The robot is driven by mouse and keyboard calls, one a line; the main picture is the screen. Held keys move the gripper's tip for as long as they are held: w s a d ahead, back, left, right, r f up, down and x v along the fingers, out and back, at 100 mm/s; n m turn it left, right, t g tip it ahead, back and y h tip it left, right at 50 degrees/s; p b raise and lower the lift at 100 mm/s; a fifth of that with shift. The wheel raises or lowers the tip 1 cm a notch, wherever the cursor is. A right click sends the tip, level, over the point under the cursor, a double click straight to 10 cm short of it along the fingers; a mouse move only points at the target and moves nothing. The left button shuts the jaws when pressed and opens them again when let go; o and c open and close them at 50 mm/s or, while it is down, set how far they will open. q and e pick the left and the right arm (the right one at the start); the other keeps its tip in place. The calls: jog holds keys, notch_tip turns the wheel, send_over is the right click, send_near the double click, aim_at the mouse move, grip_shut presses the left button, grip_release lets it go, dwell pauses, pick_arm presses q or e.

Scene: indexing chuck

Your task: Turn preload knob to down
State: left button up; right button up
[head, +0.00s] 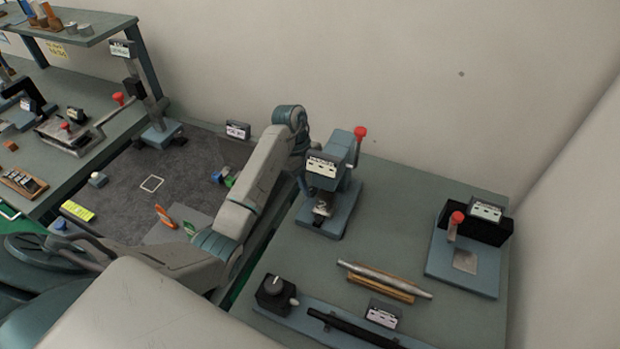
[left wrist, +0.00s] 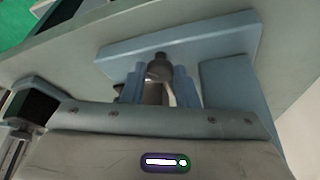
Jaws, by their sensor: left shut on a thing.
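In the left wrist view, my left gripper (left wrist: 160,88) is shut on a small dark round-topped knob (left wrist: 159,66), with one blue-grey finger on each side. A pale metallic part shows below the knob, between the fingers. The knob stands in front of a blue-grey base plate (left wrist: 205,38). In the head view, my left arm reaches to the left side of a blue-grey fixture (head: 341,197) with a red-tipped lever and a label. The fingertips and the held knob are not clear there. No setting mark on the knob is readable. My right gripper is not seen.
On the same bench, a second fixture (head: 478,268) with a red-knobbed lever stands at right. Metal and brass-coloured rods (head: 385,279) lie in the middle. A black dial box (head: 272,292) sits at the front edge. Another bench (head: 95,97) holds more fixtures at left.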

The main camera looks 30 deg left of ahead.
pick_arm(q)
jog(key=shift+w+r, duration=0.1)
jog(key=shift+r, duration=0.05)
dwell(0.3)
jog(key=o, duration=1)
jog(key=p+v, duration=0.6)
jog(key=v, duration=0.1)
jog(key=shift+r, duration=0.2)
jog(key=shift+a, duration=0.1)
